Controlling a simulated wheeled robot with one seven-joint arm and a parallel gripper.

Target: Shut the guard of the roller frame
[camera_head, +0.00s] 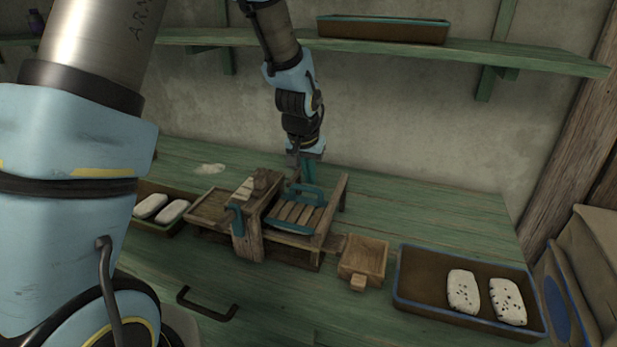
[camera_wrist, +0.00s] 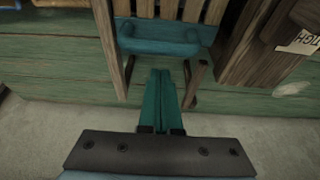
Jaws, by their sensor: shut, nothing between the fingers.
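The wooden roller frame (camera_head: 250,240) stands on the green bench in the middle of the head view. Its guard (camera_head: 295,214) is a panel of wooden slats with teal edging and a teal handle (camera_head: 306,192) on the far side. In the wrist view the guard's slats (camera_wrist: 178,9) and teal handle (camera_wrist: 160,40) show at the top. My gripper (camera_head: 309,178) points down just behind the handle. Its teal fingers (camera_wrist: 166,74) are together and empty, and appear apart from the handle. I cannot tell how far the guard stands open.
A tray with two white bars (camera_head: 148,206) is left of the frame. A small wooden box (camera_head: 362,262) and a blue-rimmed tray (camera_head: 425,306) with two speckled bars are to the right. A shelf (camera_head: 470,62) runs along the wall above. The bench behind the frame is mostly clear.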

